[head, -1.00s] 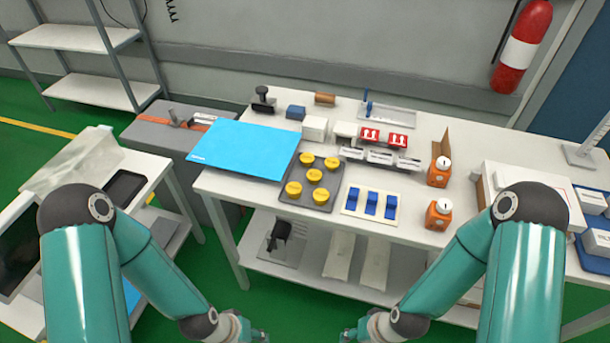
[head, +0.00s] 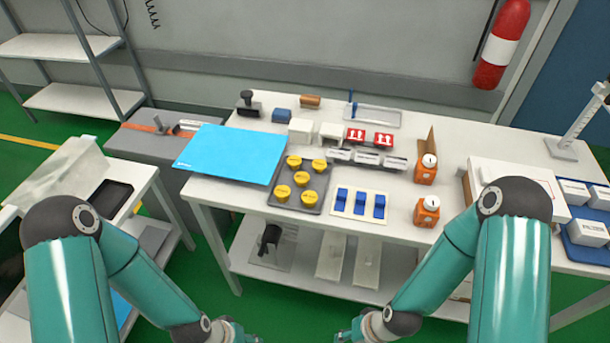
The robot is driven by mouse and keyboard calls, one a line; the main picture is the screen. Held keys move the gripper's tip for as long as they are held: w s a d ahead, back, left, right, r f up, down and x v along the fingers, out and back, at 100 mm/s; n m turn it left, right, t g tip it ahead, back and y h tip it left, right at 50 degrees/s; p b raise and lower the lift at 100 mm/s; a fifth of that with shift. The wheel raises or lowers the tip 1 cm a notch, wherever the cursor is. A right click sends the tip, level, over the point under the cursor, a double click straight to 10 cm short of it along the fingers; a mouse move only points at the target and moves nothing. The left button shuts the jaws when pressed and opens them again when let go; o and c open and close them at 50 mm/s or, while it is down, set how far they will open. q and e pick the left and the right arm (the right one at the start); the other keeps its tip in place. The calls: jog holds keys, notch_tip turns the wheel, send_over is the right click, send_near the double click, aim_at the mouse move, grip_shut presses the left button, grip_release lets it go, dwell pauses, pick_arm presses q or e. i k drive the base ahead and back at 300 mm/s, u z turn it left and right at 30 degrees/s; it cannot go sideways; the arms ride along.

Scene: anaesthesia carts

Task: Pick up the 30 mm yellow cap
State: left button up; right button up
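Several yellow caps sit on a dark grey tray (head: 290,203) on the white table. They include one at the back left (head: 294,162), one at the back right (head: 319,166), one in the middle (head: 301,179), one at the front left (head: 283,192) and one at the front right (head: 309,197). I cannot read their sizes or tell which is 30 mm. My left gripper (head: 246,338) and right gripper (head: 345,338) are at the bottom edge, short of the table front and mostly cut off, so their finger state does not show.
A blue sheet (head: 232,153) lies left of the tray. A white holder with blue pieces (head: 358,204) stands right of it. Two orange devices (head: 427,212) are further right, and white boxes (head: 300,131) stand behind. A lower shelf (head: 300,270) is under the tabletop.

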aim_at(282, 193)
jog(key=i, duration=0.45)
jog(key=u, duration=1.1)
